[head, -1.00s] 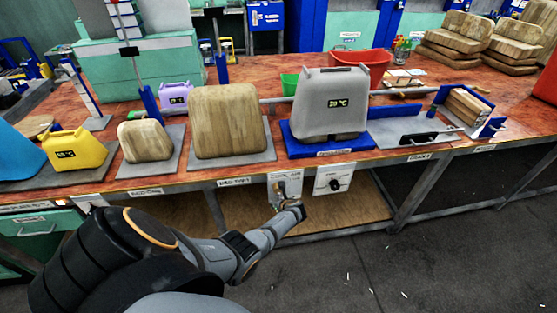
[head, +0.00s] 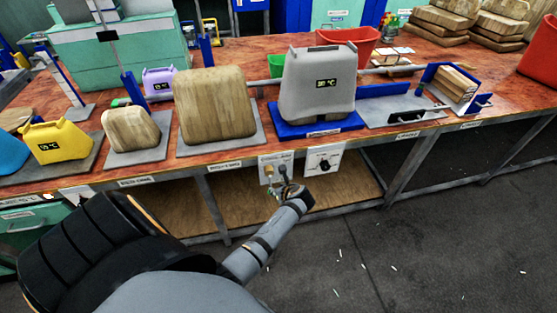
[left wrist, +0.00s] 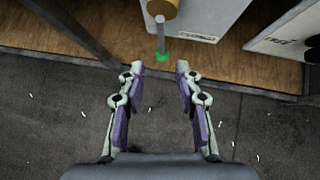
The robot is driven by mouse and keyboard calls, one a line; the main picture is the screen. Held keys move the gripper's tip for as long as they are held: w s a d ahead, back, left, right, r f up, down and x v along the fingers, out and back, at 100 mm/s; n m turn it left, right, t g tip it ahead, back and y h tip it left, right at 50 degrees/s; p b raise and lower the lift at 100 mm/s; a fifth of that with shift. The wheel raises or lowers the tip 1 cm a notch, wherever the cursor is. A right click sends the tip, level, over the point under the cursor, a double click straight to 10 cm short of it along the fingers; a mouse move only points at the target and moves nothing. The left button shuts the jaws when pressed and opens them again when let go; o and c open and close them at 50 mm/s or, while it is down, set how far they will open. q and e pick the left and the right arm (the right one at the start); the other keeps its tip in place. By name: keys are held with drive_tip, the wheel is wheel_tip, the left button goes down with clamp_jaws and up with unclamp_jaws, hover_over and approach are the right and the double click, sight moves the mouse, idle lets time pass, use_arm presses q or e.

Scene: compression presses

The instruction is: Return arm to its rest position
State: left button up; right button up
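My left arm reaches in from the bottom left of the head view, and its gripper (head: 287,191) is in front of the control panels under the bench edge. In the left wrist view the left gripper (left wrist: 154,80) is open, with two parallel fingers apart and nothing between them. A brass-coloured knob (left wrist: 162,8) on the white panel (left wrist: 206,14) lies just beyond the fingertips, with a grey pin and green tip below it. My right gripper is in neither view.
A panel with a black dial (head: 324,161) hangs to the right under the bench (head: 230,170). Above stand a grey press box (head: 318,82) on a blue base, wooden blocks (head: 213,104) and a yellow container (head: 58,141). The floor (head: 370,240) in front is clear apart from small white scraps.

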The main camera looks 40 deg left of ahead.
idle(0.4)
use_arm(q)
drive_tip(key=s+d+f+n+g+h, duration=0.1)
drive_tip(key=s+d+f+n+h, duration=0.2)
drive_tip(key=s+f, duration=0.6)
drive_tip(key=s+d+f+n+h, duration=0.2)
drive_tip(key=s+f+n, duration=0.4)
drive_tip(key=f, duration=0.6)
drive_tip(key=s+f+n, duration=0.3)
drive_tip(key=s+n, duration=0.2)
drive_tip(key=s, duration=0.3)
drive_tip(key=s+f+n+g+h, duration=0.1)
drive_tip(key=s+f+n, duration=0.3)
drive_tip(key=s, duration=0.5)
drive_tip(key=s+d+f+n+g+h, duration=0.1)
drive_tip(key=s+f+n, duration=0.2)
drive_tip(key=s+n, duration=0.2)
drive_tip(key=s, duration=0.3)
drive_tip(key=shift+s+f+n, duration=0.15)
drive_tip(key=shift+n, duration=0.25)
